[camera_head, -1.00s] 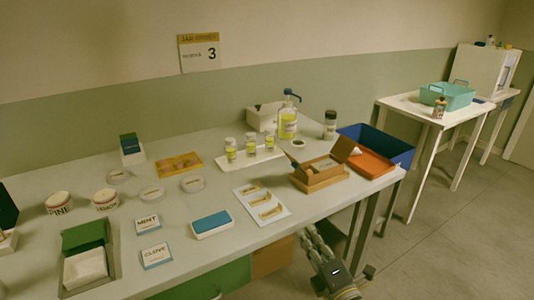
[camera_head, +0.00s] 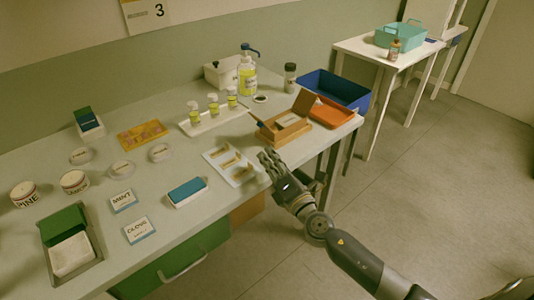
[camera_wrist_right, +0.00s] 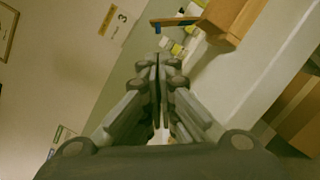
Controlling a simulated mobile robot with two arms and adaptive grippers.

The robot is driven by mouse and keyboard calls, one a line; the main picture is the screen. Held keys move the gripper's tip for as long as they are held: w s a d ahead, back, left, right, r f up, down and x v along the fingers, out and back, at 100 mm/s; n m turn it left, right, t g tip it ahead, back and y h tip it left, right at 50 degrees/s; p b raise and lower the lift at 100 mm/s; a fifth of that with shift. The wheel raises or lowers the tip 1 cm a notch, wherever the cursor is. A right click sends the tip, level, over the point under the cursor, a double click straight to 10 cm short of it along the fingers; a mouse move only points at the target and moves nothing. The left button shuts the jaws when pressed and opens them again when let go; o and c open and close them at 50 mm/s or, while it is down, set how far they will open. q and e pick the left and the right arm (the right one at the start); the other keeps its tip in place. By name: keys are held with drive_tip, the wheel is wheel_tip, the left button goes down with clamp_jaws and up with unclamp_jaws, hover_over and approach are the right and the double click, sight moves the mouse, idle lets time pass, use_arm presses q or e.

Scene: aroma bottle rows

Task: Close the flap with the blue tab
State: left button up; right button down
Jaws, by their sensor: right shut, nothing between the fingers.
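The small brown box (camera_head: 283,130) stands near the table's front right edge. A thin flap with a blue tab (camera_head: 259,124) sticks out open on its left side. A second brown flap (camera_head: 303,102) stands raised at its right. In the right wrist view, the box (camera_wrist_right: 228,18) is at the top, with the flap (camera_wrist_right: 178,21) and its blue tab (camera_wrist_right: 157,29) jutting left. My right gripper (camera_head: 267,157) is shut and empty, in front of and below the box, apart from the tab. My left gripper is not in view.
An orange tray (camera_head: 331,113) and a blue bin (camera_head: 340,88) lie right of the box. A white card with several small pieces (camera_head: 229,164) lies to its left. A white rack of small bottles (camera_head: 217,118) and a pump bottle (camera_head: 247,77) stand behind.

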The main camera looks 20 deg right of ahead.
sight(260, 123)
drive_tip(key=w, duration=0.5)
drive_tip(key=w+a+r, duration=0.1)
drive_tip(key=w, duration=0.1)
drive_tip(key=shift+w+a+p, duration=0.1)
drive_tip(key=shift+w+p, duration=0.1)
drive_tip(key=shift+p, duration=0.1)
drive_tip(key=shift+r+m+p, duration=0.3)
drive_tip(key=shift+m+p, duration=0.2)
drive_tip(key=shift+p, duration=0.05)
